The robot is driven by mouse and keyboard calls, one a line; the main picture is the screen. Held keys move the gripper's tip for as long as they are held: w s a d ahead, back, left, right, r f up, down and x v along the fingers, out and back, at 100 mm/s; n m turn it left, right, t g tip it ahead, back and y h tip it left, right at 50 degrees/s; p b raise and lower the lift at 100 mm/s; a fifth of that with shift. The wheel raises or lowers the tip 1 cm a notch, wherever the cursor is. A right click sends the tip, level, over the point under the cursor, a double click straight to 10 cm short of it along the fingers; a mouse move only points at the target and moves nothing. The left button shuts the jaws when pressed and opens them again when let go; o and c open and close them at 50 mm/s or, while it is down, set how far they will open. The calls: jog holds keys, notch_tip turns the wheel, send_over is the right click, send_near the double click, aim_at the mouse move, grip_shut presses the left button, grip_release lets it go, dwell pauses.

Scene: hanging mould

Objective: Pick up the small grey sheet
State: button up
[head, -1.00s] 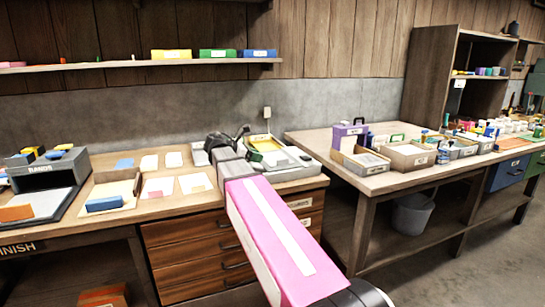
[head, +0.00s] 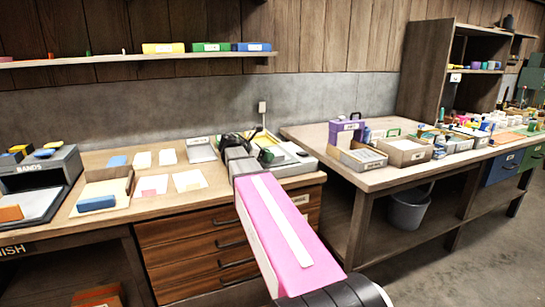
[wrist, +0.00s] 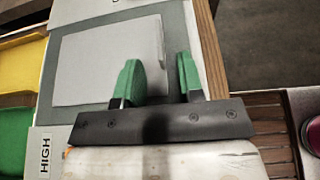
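In the wrist view a light grey sheet (wrist: 105,62) lies on a darker grey tray (wrist: 185,20). A narrow raised lip shows along the sheet's right edge. My gripper (wrist: 160,78) has two green fingertips, spread apart with nothing between them. They appear over the sheet's lower right corner, one on each side of its right edge. I cannot tell how high they are above it. In the head view my gripper (head: 252,148) is over the grey tray (head: 292,163) at the right end of the left bench. The sheet is not clearly seen there.
A yellow tray (wrist: 20,65) and a green tray (wrist: 15,135) lie left in the wrist view, beside a label reading HIGH (wrist: 46,155). In the head view, white cards (head: 188,180) lie to the left. A purple box (head: 345,130) stands on the right bench.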

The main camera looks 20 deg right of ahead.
jog(key=x, duration=0.2)
jog(key=shift+d+f, duration=0.15)
jog(key=shift+d, duration=0.15)
grip_shut()
